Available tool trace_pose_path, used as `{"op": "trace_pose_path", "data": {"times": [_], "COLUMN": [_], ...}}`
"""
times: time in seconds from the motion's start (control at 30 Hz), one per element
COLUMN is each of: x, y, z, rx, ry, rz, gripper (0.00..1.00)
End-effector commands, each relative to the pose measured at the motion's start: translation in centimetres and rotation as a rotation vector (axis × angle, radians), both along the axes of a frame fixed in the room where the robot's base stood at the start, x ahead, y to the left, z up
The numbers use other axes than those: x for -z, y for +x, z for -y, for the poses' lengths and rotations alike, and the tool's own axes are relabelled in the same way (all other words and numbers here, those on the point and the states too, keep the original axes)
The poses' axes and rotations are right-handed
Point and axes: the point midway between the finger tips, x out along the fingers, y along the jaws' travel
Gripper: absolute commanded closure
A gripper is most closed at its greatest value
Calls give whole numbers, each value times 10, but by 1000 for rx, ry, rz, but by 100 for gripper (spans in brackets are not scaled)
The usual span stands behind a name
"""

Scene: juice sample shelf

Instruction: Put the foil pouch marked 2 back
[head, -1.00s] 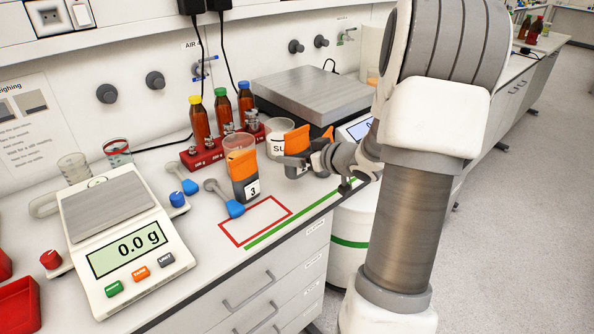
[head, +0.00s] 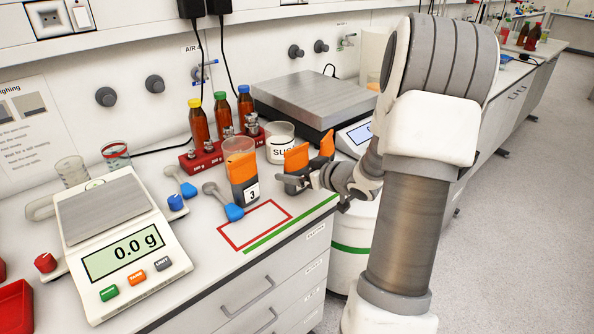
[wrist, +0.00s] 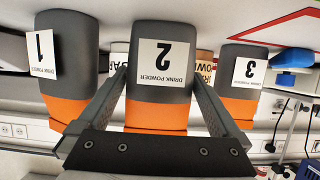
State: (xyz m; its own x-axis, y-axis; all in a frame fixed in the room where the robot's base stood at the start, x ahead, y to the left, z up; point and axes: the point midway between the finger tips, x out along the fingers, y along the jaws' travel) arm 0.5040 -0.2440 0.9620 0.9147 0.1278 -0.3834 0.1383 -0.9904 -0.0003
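The foil pouch marked 2 (wrist: 160,95) is grey with an orange end and shows upside down in the wrist view. My gripper (wrist: 160,78) has a finger against each side of it and looks shut on it. In the head view, this pouch (head: 296,158) is upright, and my gripper (head: 290,180) covers its lower front. Whether its base touches the counter is hidden. Pouch 3 (head: 243,178) stands to its left and pouch 1 (head: 327,143) behind it to the right. Pouches 1 (wrist: 62,70) and 3 (wrist: 242,80) flank it in the wrist view.
A red outlined rectangle (head: 277,206) and a green line (head: 300,218) mark the empty front counter. A sugar tub (head: 282,150) and a red rack (head: 197,162) of bottles stand behind. Blue scoops (head: 233,212) and a scale (head: 112,256) reading 0.0 g are left.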

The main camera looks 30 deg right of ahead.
Motion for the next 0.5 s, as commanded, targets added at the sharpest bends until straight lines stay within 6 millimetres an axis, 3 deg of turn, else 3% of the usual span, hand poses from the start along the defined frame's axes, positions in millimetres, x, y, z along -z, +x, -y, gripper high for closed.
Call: {"op": "trace_pose_path", "data": {"times": [0.17,0.5], "x": [-7,-35], "y": [-5,-68], "z": [2,10], "rx": [2,4], "ry": [-1,-1], "rz": [0,0], "gripper": [0,0]}}
